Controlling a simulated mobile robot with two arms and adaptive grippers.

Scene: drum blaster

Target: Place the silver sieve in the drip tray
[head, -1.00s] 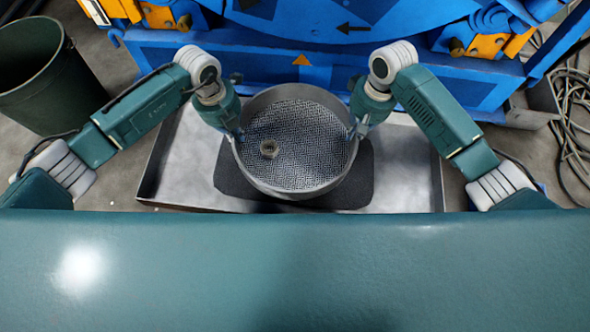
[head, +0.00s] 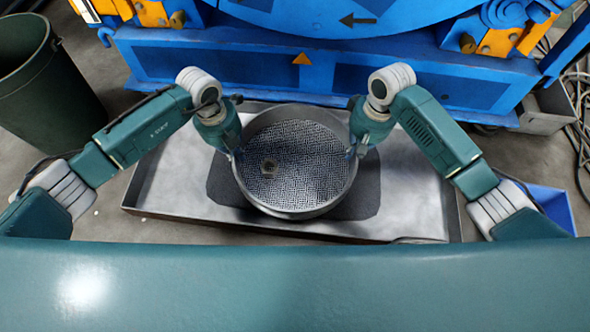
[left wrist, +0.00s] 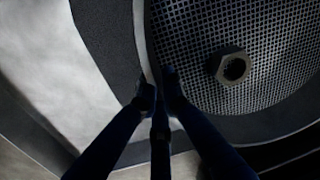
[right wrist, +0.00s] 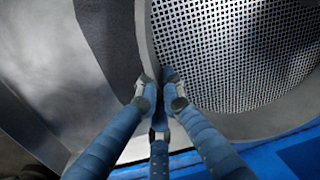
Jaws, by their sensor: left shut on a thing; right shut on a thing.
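The silver sieve (head: 310,165) is round with a mesh floor and a raised rim. It is over the metal drip tray (head: 172,190), above the dark mat (head: 367,190); I cannot tell whether it touches the mat. A hex nut (head: 269,166) lies on the mesh, and it also shows in the left wrist view (left wrist: 230,67). My left gripper (head: 236,154) is shut on the sieve's left rim, with fingers on both sides of the wall. My right gripper (head: 352,152) is shut on the right rim, as the right wrist view (right wrist: 160,88) shows.
A blue machine (head: 230,65) with an orange triangle stands right behind the tray. A dark green bin (head: 45,85) is at the left. Cables (head: 578,105) and a blue box (head: 550,203) are at the right. The tray's left and right ends are bare.

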